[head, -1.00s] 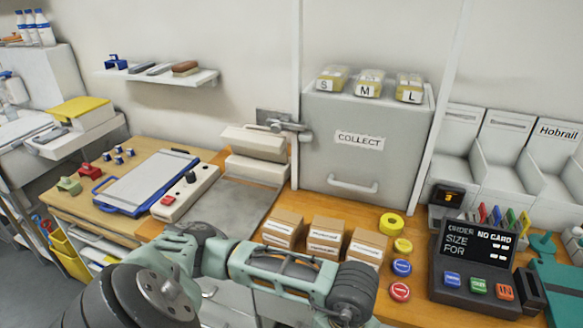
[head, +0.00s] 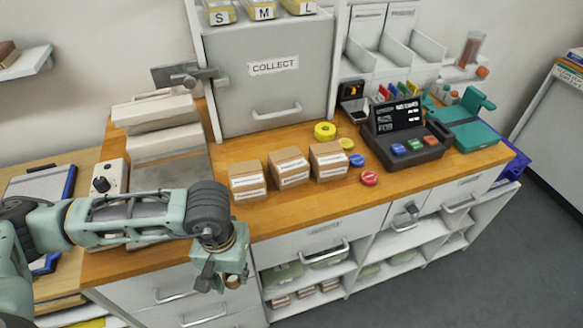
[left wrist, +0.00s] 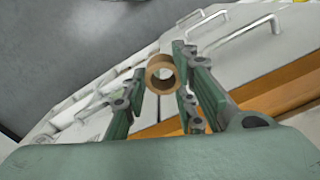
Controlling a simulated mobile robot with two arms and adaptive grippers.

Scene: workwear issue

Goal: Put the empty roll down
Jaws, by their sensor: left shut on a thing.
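The empty roll, a short brown cardboard ring (left wrist: 154,86), is between the fingers of my left gripper (left wrist: 162,88) in the left wrist view, its open end facing the camera. In the head view my left gripper (head: 221,280) points down in front of the counter's drawers, below the worktop edge. The roll (head: 233,282) shows there as a small brown piece, partly hidden by the fingers. The gripper is shut on it. My right gripper is not in view.
The wooden worktop (head: 283,213) has a clear front strip. Open shelves (head: 395,240) sit below.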

